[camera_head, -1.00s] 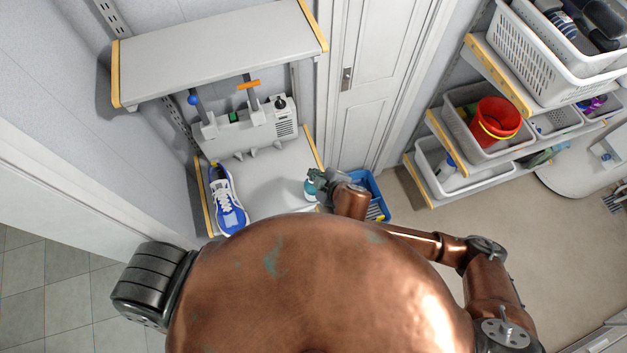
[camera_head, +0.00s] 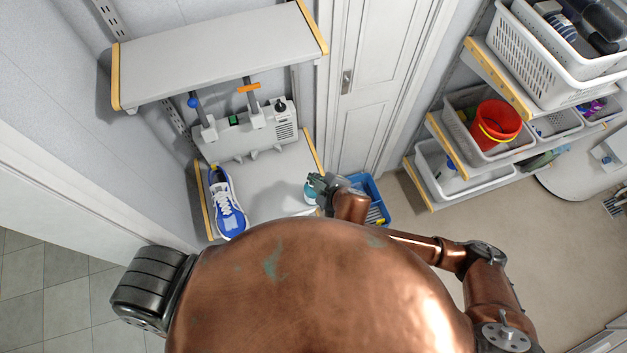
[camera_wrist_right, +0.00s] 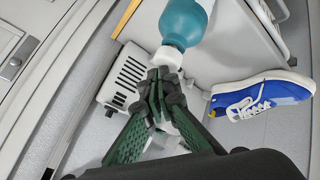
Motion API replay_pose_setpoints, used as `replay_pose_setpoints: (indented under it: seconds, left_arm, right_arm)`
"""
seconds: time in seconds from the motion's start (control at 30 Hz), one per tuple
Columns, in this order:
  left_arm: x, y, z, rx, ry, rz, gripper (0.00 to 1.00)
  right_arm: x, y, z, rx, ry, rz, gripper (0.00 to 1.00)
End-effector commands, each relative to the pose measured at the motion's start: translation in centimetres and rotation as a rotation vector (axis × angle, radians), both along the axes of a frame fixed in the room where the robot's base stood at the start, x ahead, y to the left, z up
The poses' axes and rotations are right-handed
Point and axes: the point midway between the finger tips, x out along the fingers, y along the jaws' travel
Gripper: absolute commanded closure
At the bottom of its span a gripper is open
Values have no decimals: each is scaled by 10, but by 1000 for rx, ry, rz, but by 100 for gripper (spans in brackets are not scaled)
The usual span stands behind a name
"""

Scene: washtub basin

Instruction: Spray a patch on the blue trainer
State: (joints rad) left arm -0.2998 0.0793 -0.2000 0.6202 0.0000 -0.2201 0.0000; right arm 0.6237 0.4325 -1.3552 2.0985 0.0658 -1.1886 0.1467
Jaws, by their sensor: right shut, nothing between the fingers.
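The blue trainer (camera_head: 226,200) with white laces lies on the lower shelf at its left side, toe toward me. A paler blue patch (camera_head: 232,221) shows on its toe. It also shows at the right of the right wrist view (camera_wrist_right: 262,97). A teal spray bottle (camera_wrist_right: 183,22) with a white neck is just beyond my right fingertips; in the head view only a bit of it (camera_head: 310,192) shows beside the gripper. My right gripper (camera_head: 318,183) is shut, its fingertips (camera_wrist_right: 163,88) close together and overlapping the bottle's top in view. My left gripper is out of view.
A grey-white machine (camera_head: 250,138) with blue- and orange-ended levers stands behind the trainer. An upper shelf (camera_head: 215,52) overhangs it. A blue crate (camera_head: 374,198) is right of my gripper. Shelves with baskets and a red bucket (camera_head: 496,122) stand farther right.

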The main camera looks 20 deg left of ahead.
Motion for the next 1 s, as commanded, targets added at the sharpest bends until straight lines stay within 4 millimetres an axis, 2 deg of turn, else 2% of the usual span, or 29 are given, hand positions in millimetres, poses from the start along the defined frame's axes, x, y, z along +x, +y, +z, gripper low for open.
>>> replay_pose_setpoints:
  seconds: [0.47,1.0]
  left_arm:
    - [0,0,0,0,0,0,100]
    - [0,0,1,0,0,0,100]
  right_arm:
    - [0,0,-1,-1,0,-1,100]
    - [0,-1,-10,-2,2,-2,100]
